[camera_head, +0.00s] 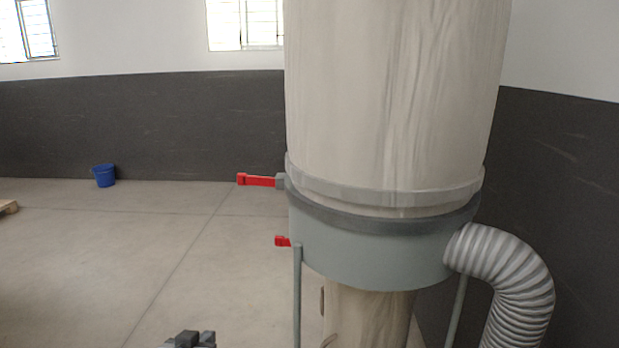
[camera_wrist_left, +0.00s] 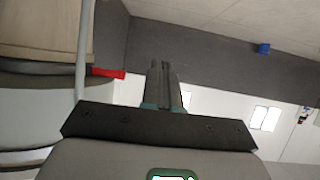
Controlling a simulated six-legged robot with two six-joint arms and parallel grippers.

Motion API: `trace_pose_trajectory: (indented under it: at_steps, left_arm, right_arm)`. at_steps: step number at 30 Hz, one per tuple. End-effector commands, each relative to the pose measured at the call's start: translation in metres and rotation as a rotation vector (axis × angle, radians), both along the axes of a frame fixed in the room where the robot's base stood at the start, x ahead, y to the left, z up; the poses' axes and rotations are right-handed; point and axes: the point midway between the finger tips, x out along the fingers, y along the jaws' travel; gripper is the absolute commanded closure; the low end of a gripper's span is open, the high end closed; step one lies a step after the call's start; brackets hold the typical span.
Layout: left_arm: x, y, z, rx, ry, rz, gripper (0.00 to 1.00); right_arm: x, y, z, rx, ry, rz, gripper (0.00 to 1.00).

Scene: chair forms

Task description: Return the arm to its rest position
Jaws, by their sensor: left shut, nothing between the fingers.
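My left gripper (camera_head: 195,338) shows only as a dark tip at the bottom edge of the head view, left of the dust collector's legs. In the left wrist view its two fingers (camera_wrist_left: 165,68) are together, with nothing between them. The rest of the left arm is out of the head view. My right gripper is not in view.
A large dust collector with a beige bag (camera_head: 395,90), a grey drum (camera_head: 370,250) and a ribbed hose (camera_head: 515,280) stands ahead to the right. Red handles (camera_head: 260,181) stick out on its left. A blue bucket (camera_head: 104,175) stands by the far wall. The floor at left is mostly clear.

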Motion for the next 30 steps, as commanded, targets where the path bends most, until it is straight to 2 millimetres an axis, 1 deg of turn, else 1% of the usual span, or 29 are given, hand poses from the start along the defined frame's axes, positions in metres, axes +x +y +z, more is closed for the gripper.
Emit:
trace_pose_trajectory:
  at_steps: [1,2,3,5,6,8,9,11,12,14,15,16,18,20,23,30]
  left_arm:
    - [-0.011,-0.006,-0.041,-0.008,0.088,-0.013,1.0]
    - [-0.019,-0.009,-0.065,-0.015,0.141,-0.02,1.0]
    - [-0.032,-0.015,-0.095,-0.028,0.212,-0.029,1.0]
    - [-0.056,-0.023,-0.14,-0.049,0.323,-0.042,1.0]
    - [-0.075,-0.029,-0.168,-0.067,0.399,-0.047,1.0]
    - [-0.107,-0.039,-0.206,-0.098,0.514,-0.056,1.0]
    - [-0.131,-0.046,-0.229,-0.119,0.592,-0.06,1.0]
    - [-0.168,-0.057,-0.258,-0.153,0.708,-0.065,1.0]
    - [-0.193,-0.063,-0.274,-0.176,0.779,-0.066,1.0]
    - [-0.227,-0.072,-0.29,-0.209,0.877,-0.062,1.0]
    - [-0.247,-0.078,-0.298,-0.229,0.935,-0.059,1.0]
    - [-0.261,-0.082,-0.301,-0.243,0.974,-0.055,1.0]
    - [-0.286,-0.089,-0.304,-0.272,1.045,-0.043,1.0]
    - [-0.299,-0.091,-0.301,-0.304,1.088,-0.011,1.0]
    - [-0.3,-0.091,-0.301,-0.334,1.103,0.031,1.0]
    - [-0.3,-0.091,-0.301,-0.334,1.103,0.031,1.0]
  right_arm:
    - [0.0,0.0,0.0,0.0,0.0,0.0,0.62]
    - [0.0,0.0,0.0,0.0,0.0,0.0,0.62]
    - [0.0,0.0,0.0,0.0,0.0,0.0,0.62]
    - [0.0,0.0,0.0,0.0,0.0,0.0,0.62]
    - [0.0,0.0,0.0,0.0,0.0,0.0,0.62]
    - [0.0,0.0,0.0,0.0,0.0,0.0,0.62]
    - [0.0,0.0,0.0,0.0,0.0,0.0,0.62]
    - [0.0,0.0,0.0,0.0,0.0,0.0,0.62]
    - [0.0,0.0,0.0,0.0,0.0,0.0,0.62]
    - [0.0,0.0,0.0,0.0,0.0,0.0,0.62]
    - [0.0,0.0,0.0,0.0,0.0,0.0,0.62]
    - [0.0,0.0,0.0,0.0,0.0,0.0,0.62]
    - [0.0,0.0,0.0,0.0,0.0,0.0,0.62]
    - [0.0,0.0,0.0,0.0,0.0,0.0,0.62]
    - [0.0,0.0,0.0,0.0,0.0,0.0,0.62]
    - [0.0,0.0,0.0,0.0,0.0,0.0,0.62]
